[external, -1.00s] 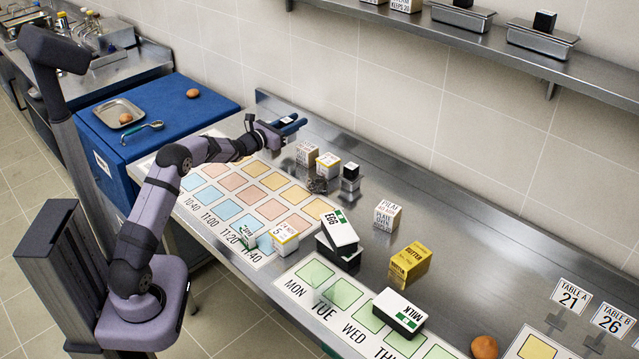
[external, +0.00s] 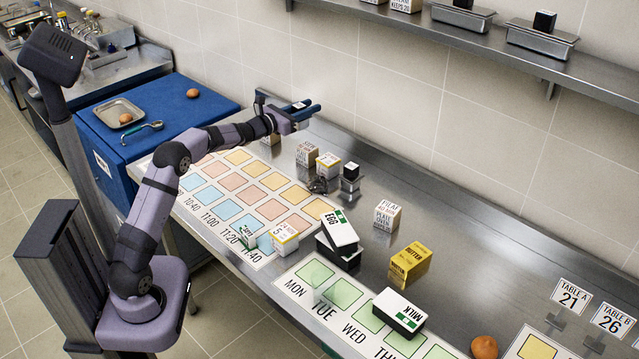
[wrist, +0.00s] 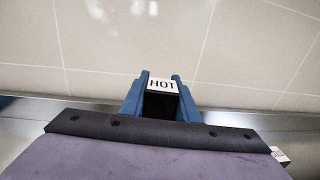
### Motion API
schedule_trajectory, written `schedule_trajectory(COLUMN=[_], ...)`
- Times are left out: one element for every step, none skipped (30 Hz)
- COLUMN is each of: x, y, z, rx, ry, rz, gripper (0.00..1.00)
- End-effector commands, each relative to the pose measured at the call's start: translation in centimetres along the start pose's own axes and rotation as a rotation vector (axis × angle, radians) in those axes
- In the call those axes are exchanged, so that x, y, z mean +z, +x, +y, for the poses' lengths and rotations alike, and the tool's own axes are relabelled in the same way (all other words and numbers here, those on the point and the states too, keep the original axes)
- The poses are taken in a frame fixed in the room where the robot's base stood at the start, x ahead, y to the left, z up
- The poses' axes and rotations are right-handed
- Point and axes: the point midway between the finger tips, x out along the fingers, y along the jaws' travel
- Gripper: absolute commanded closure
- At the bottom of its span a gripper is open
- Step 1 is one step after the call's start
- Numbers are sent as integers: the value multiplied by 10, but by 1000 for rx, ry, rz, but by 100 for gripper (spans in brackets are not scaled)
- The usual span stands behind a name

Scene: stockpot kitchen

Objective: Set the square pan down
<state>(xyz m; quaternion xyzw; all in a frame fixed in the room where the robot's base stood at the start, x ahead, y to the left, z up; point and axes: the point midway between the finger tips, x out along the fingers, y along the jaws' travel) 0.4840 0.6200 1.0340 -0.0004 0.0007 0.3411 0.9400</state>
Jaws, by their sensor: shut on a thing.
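My gripper (external: 306,110) is over the far back edge of the steel counter (external: 470,235), near the wall. In the wrist view, its blue fingers (wrist: 160,80) are shut on a small dark square thing with a white label reading HOT (wrist: 162,85). Its underside is hidden, and I cannot tell whether it is the square pan. A shallow metal square pan (external: 106,108) with an egg (external: 126,118) in it stands on the blue box at the left, apart from my gripper.
Small labelled boxes (external: 306,154) and a black block (external: 350,171) stand right of my gripper. A colour-square chart (external: 238,207) lies left-front of them. EGG (external: 340,228) and MILK (external: 399,310) cartons are further right.

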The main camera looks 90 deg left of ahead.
Motion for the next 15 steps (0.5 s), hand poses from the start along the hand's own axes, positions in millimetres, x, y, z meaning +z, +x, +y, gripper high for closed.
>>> schedule_trajectory(x=[12, 18, 24, 28, 34, 36, 39, 39, 39, 39, 38, 37, 35, 33, 29], y=[4, 6, 8, 9, 10, 10, 9, 8, 6, 4, 1, -3, -7, -12, -18], z=[-20, -30, -47, -60, -73, -93, -107, -122, -142, -156, -170, -189, -202, -215, -231], rx=[-27, -42, -63, -80, -98, -124, -143, -164, -192, -214, -239, -271, -297, -323, -358], ry=[2, 3, 2, 2, 3, 1, 1, 0, 0, 0, 0, -1, -1, -1, -1], rz=[-7, -8, -7, -7, -7, -5, -5, -4, -2, -2, -2, -1, -1, 0, 0], gripper=[100, 100, 100, 100, 100, 100, 100, 100, 100, 100, 100, 100, 100, 100, 100])
